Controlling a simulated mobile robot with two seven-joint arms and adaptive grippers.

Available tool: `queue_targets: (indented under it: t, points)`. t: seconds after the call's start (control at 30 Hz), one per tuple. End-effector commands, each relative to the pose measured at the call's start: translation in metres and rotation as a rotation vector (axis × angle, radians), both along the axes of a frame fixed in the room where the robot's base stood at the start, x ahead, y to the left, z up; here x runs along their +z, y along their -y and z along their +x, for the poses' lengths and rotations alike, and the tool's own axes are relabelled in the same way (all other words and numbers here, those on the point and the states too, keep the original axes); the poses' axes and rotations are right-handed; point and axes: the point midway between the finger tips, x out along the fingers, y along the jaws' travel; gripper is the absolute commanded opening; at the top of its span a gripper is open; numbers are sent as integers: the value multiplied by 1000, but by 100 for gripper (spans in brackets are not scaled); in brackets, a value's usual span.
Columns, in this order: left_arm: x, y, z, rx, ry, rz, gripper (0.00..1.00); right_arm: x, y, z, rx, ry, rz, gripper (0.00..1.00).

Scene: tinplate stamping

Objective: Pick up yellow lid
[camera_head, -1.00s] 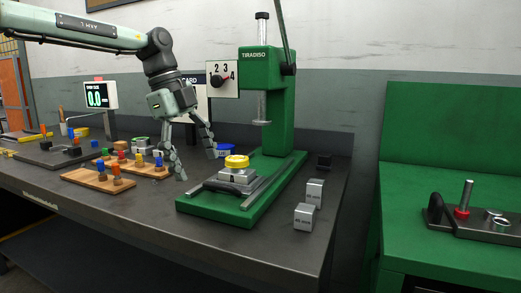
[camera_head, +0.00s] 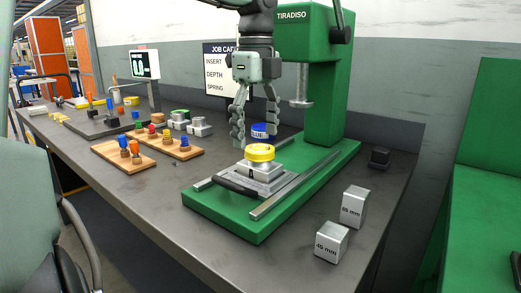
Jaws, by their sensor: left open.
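The yellow lid (camera_head: 259,152) is a round ring-like cap. It sits on a silver block on the sliding plate (camera_head: 262,185) of the green press. My left gripper (camera_head: 256,140) is open and points down, just above and behind the lid, with its fingers spread. The fingertips look close to the lid, but I cannot tell whether they touch it. My right gripper is not in view.
The green press column (camera_head: 325,90) stands right behind the gripper. Two silver blocks marked in mm (camera_head: 332,243) lie at the front right. Wooden boards with coloured pegs (camera_head: 124,156) lie to the left. The front table top is clear.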

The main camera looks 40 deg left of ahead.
Motion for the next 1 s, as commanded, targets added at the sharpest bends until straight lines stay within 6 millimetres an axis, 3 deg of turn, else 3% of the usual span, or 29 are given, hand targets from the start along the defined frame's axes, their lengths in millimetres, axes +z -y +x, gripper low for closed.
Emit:
queue_targets:
  t: [0.17, 0.43, 0.77, 1.0]
  points:
    - [-20, 0, 0, -1, 1, -1, 78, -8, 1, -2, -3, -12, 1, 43]
    - [-22, 0, 0, -1, 2, 1, 76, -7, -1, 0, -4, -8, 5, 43]
    - [-22, 0, 0, -1, 2, 0, 35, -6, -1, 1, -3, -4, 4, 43]
    - [-21, 0, 0, -1, 2, 0, 33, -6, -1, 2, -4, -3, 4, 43]
